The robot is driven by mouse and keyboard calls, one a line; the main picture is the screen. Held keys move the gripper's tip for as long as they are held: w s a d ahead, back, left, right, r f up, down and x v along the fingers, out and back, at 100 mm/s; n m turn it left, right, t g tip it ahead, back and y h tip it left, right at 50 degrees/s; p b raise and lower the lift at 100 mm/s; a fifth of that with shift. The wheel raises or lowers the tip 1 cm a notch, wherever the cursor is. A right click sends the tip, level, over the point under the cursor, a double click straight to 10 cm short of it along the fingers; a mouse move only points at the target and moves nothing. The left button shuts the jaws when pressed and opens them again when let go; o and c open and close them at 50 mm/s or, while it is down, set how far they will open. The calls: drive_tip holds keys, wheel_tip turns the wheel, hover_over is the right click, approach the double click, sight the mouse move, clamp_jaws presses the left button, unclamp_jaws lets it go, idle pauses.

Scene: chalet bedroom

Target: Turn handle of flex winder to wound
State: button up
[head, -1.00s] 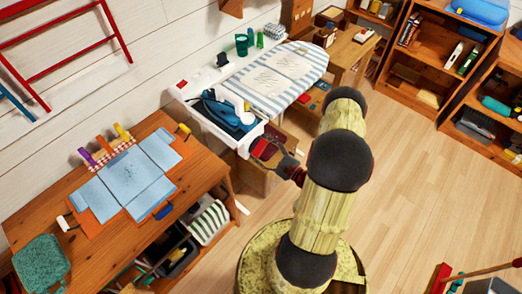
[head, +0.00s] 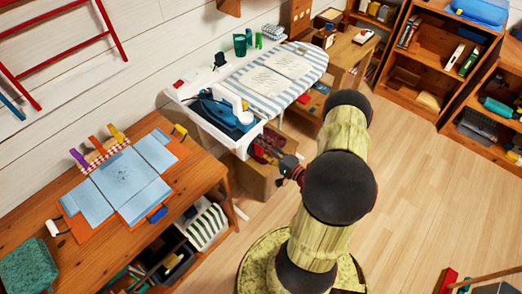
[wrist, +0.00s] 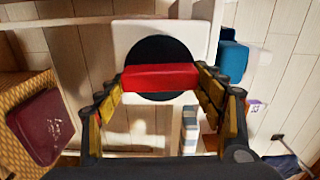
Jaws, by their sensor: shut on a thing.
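The flex winder shows in the wrist view as a white square plate (wrist: 185,32) with a round black disc (wrist: 158,48) and a red bar handle (wrist: 160,77) across it. The handle lies level, side to side, in that picture. My gripper (wrist: 160,84) has one finger at each end of the handle and is shut on it. In the head view my gripper (head: 268,150) is below the near end of the ironing board (head: 272,82). The winder's face is hidden there.
A blue iron (head: 222,108) stands on the white rest at the board's near end, just above my gripper. A wooden table (head: 58,199) with blue sheets and clips is at left. Shelves (head: 420,75) stand at back right. The floor at right is mostly clear.

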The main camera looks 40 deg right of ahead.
drive_tip(key=n+b, duration=0.3)
drive_tip(key=n, duration=0.2)
drive_tip(key=shift+a+n, duration=0.1)
drive_tip(key=shift+n, duration=0.2)
drive_tip(key=shift+a+r+n+b, duration=0.1)
drive_tip(key=shift+r+n+b, duration=0.1)
drive_tip(key=shift+n+b, duration=1.5)
drive_tip(key=shift+n, duration=0.3)
drive_tip(key=o, duration=1.1)
drive_tip(key=shift+r, duration=0.1)
drive_tip(key=shift+c, duration=0.2)
drive_tip(key=shift+s, duration=0.1)
drive_tip(key=s+d, duration=0.1)
drive_tip(key=s, duration=1.1)
drive_tip(key=shift+w, duration=0.1)
